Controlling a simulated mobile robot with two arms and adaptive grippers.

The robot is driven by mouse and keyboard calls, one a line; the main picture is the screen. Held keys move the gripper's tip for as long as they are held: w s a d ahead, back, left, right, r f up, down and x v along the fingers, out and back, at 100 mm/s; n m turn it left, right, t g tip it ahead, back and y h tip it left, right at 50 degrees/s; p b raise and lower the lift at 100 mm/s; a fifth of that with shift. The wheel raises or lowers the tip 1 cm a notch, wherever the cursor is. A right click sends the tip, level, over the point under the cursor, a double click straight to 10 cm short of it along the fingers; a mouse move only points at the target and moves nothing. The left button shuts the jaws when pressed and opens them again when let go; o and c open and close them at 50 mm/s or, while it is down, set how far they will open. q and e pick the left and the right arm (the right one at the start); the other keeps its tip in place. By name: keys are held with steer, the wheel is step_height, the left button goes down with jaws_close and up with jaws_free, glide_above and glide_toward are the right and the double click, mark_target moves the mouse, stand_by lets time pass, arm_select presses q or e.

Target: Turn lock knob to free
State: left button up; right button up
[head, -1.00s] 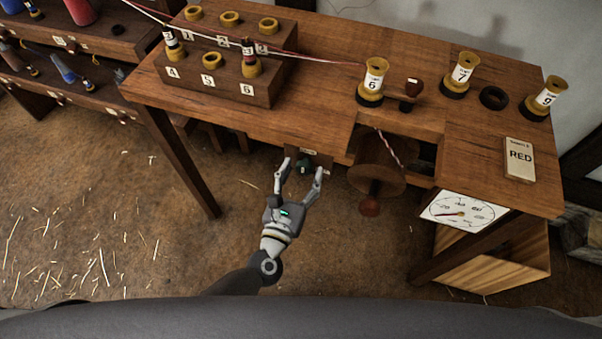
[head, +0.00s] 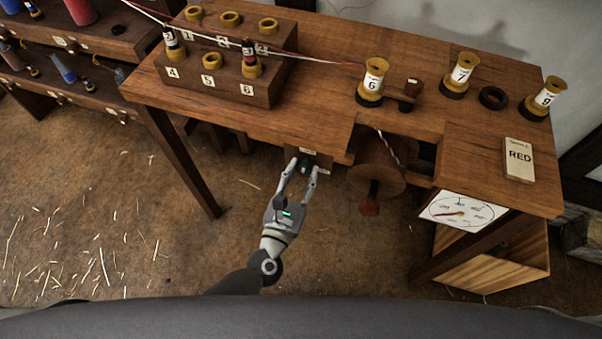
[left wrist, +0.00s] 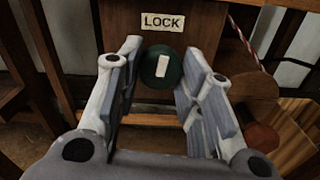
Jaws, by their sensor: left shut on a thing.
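The lock knob is a dark green round knob (left wrist: 160,66) with a white bar mark standing near upright, tilted slightly. It sits on a small wooden panel (head: 320,158) at the bench's front edge, under a "LOCK" label (left wrist: 164,22). My left gripper (head: 302,167) reaches up to the panel and is shut on the knob, with one finger on each side. In the head view the fingers partly hide the knob. Other small labels on the panel are too small to read. My right gripper is not in view.
Right of the panel hangs a wooden reel (head: 378,165) with a brown handle (head: 370,206). A white dial (head: 462,211) is further right. The floor around my left arm is clear except for straw.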

arm_select(q)
steer(key=m+p, duration=0.1)
steer(key=m, duration=0.4)
steer(key=m+p, duration=0.1)
steer(key=m, duration=0.3)
steer(key=shift+m, duration=0.4)
steer(key=m+p, duration=0.2)
steer(key=m, duration=0.4)
steer(key=m+p, duration=0.1)
steer(key=m, duration=0.3)
steer(key=shift+m, duration=0.3)
steer(key=o, duration=1.1)
steer(key=shift+c, duration=0.2)
